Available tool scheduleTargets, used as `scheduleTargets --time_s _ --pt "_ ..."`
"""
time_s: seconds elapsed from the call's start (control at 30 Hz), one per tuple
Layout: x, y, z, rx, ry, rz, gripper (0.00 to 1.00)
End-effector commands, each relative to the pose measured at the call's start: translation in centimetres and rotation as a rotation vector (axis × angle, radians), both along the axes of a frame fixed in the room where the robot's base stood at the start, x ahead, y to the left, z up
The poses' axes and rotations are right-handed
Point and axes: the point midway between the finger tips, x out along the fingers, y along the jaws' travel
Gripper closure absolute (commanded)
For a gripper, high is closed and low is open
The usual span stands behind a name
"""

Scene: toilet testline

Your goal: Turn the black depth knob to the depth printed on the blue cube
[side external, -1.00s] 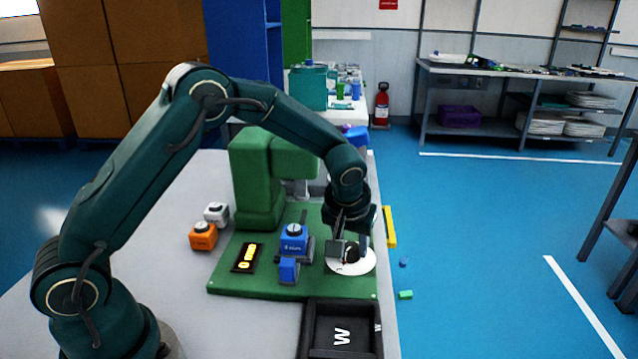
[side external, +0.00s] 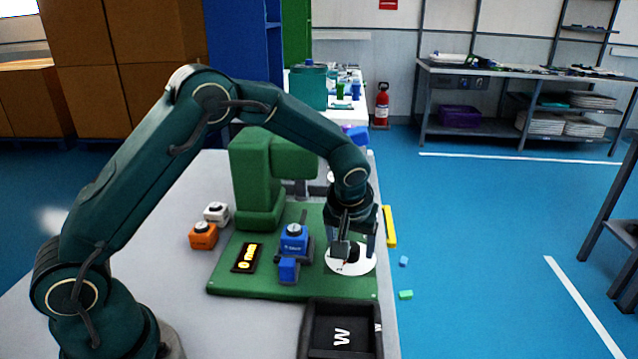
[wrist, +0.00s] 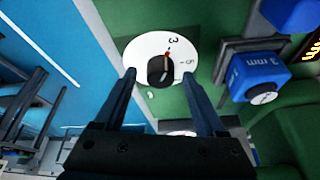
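The black depth knob (wrist: 160,70) sits in the middle of a white round dial (wrist: 135,52). Its red mark points close to the printed 3, and a 5 shows to the right. In the side view the knob (side external: 352,253) is partly behind a finger. My gripper (wrist: 158,76) is open, with one finger on each side of the knob; I see gaps between the fingers and the knob. The blue cube (wrist: 258,74) carries a "3 mm" print in the wrist view. In the side view the cube (side external: 293,242) sits in a dark holder left of the dial.
A green machine (side external: 257,180) stands behind on the green base (side external: 230,277). A display with yellow characters (side external: 246,257) lies left of the cube. An orange cube (side external: 203,240) and a white cube (side external: 216,212) stand farther left. A black tray (side external: 342,312) marked W is in front.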

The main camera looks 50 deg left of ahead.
Motion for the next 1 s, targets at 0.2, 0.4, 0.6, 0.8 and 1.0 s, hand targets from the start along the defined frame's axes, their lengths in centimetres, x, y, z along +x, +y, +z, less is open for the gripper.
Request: scheduleTargets --time_s 0.2,0.4,0.6,0.8,1.0 --pt "-0.3 -0.3 1.3 0.000 -0.003 -0.001 0.27" --pt "-1.1 -0.9 3.7 0.000 -0.003 -0.001 0.27" --pt "-1.6 -1.2 4.7 0.000 0.000 0.000 0.27" --pt "-1.6 -1.2 4.7 0.000 0.000 0.000 0.27" --pt "-1.1 -0.8 7.1 -0.009 -0.059 0.012 0.27"
